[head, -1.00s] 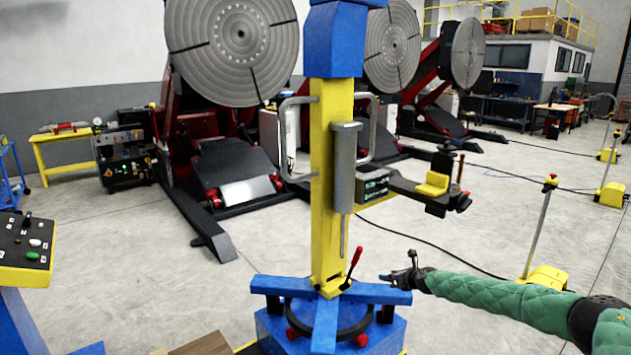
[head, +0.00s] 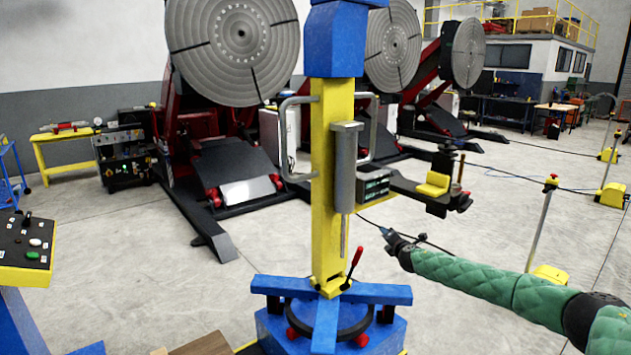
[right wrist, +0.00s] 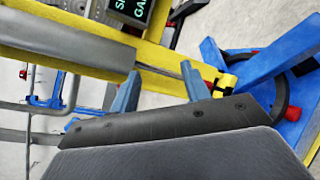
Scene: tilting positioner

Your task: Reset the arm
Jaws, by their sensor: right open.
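My right arm comes in from the right in its green quilted sleeve. Its gripper (head: 386,234) is just right of the yellow column (head: 327,205) and appears apart from it. In the right wrist view the two blue-grey fingers of this gripper (right wrist: 158,82) stand apart with nothing held between them. Behind them the yellow column and a grey cylinder (right wrist: 75,45) cross the picture. A red-knobbed lever (head: 353,267) stands at the column's foot, above the blue base (head: 277,325). My left gripper is not in view.
A small display box (head: 374,186) and a bracket with a yellow block (head: 433,184) stick out right of the column. A control panel (head: 27,248) stands at the left. Large positioners (head: 232,45) stand behind.

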